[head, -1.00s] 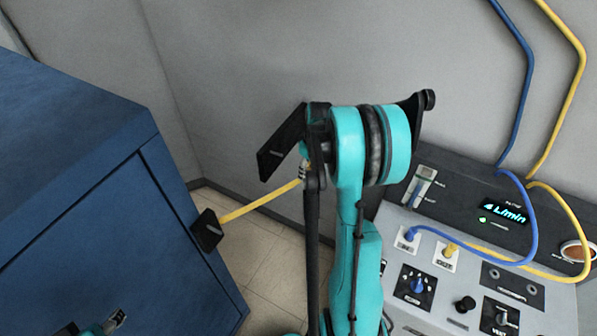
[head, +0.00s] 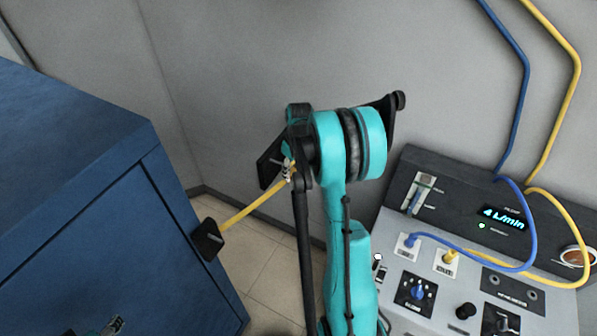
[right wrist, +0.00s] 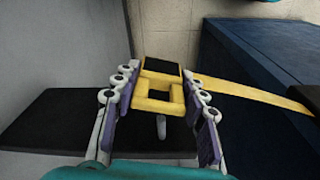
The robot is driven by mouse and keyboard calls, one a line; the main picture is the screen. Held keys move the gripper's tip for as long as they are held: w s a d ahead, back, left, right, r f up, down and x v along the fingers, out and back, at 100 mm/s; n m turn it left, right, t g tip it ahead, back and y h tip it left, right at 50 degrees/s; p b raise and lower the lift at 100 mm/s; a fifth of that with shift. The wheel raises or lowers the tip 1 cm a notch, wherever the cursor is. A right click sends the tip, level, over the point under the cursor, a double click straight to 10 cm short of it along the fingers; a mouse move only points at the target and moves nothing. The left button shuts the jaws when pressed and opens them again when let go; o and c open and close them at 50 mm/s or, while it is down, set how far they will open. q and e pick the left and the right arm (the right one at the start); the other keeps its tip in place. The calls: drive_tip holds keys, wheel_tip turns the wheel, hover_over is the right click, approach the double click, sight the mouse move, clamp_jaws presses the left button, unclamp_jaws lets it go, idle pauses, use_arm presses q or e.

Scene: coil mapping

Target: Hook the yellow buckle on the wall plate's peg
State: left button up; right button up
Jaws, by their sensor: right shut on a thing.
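The yellow buckle (right wrist: 143,105) is a square frame with an open middle, gripped between the fingers of my right gripper (right wrist: 160,101) in the right wrist view. A yellow strap (right wrist: 255,93) runs from it to the right. The black wall plate (right wrist: 60,118) lies behind the fingers. Its grey peg (right wrist: 161,127) shows just below the buckle's lower bar, outside the opening; I cannot tell the gap in depth. In the head view the plate (head: 268,168) is partly hidden by my teal right arm. A small teal part at the lower left (head: 114,325) seems to be my left gripper.
A blue cabinet (head: 75,190) stands at the left, with a black bracket (head: 208,240) anchoring the strap (head: 250,208). A control panel (head: 455,290) with knobs and blue and yellow hoses stands at the right. Grey wall (head: 230,80) is behind.

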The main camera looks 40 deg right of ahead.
drive_tip(key=shift+w+a+f, duration=0.1)
drive_tip(key=shift+w+a, duration=0.25)
drive_tip(key=shift+w, duration=0.6)
drive_tip(key=shift+w+a+f, duration=0.1)
drive_tip(key=shift+w+a, duration=0.25)
drive_tip(key=shift+w, duration=0.6)
drive_tip(key=shift+w+a+f, duration=0.1)
drive_tip(key=shift+w+a, duration=0.25)
drive_tip(key=shift+w, duration=0.6)
drive_tip(key=shift+f, duration=0.25)
drive_tip(key=o, duration=1.2)
drive_tip(key=shift+o, duration=0.2)
drive_tip(key=shift+r, duration=0.1)
drive_tip(key=r, duration=0.4)
drive_tip(key=s+r, duration=0.1)
drive_tip(key=r, duration=0.6)
drive_tip(key=shift+s+d+r, duration=0.1)
drive_tip(key=shift+s+r, duration=0.05)
drive_tip(key=shift+r, duration=0.25)
drive_tip(key=shift+f, duration=0.1)
